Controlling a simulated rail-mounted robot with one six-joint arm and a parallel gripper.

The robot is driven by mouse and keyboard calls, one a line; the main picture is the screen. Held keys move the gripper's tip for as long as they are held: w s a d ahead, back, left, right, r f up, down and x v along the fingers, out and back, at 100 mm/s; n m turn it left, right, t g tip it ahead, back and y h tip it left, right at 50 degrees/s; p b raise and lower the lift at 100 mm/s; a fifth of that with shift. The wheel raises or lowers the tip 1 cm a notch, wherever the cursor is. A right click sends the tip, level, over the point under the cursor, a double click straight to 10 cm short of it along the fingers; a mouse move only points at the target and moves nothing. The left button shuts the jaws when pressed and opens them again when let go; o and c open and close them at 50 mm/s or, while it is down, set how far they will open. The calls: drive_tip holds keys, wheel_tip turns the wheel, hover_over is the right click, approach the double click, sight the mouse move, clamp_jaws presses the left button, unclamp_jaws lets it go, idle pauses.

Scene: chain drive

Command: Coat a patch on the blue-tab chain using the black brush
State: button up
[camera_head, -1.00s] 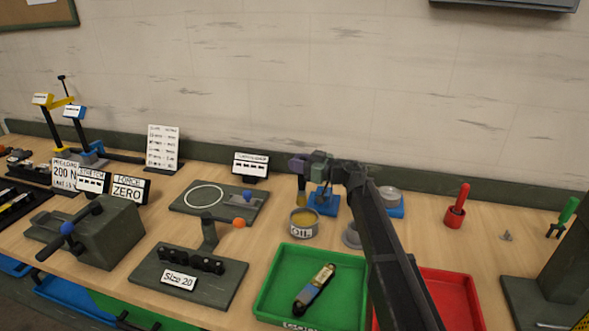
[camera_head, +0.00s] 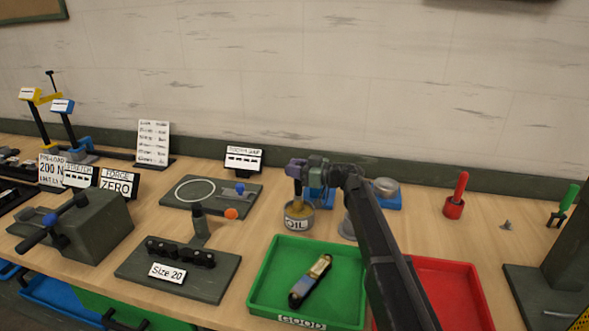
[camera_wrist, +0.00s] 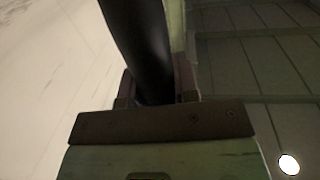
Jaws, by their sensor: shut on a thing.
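In the head view the brush's lower end (camera_head: 298,190) is tan and reaches down to or into the mouth of the tin; how deep is hidden.
The green GOOD tray (camera_head: 257,284) and a red tray (camera_head: 460,290) stand in front. A board with a white ring (camera_head: 170,197), a Size 20 fixture (camera_head: 215,283) and a grey block machine (camera_head: 95,235) stand left. A red-handled tool (camera_head: 455,205) stands right.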

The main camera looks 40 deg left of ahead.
drive_tip(key=shift+f+b, duration=0.6)
drive_tip(key=shift+b, duration=0.05)
idle(1.8)
wheel_tip(320, 180, up, 7)
drive_tip(key=p, duration=0.7)
drive_tip(key=shift+r, duration=0.1)
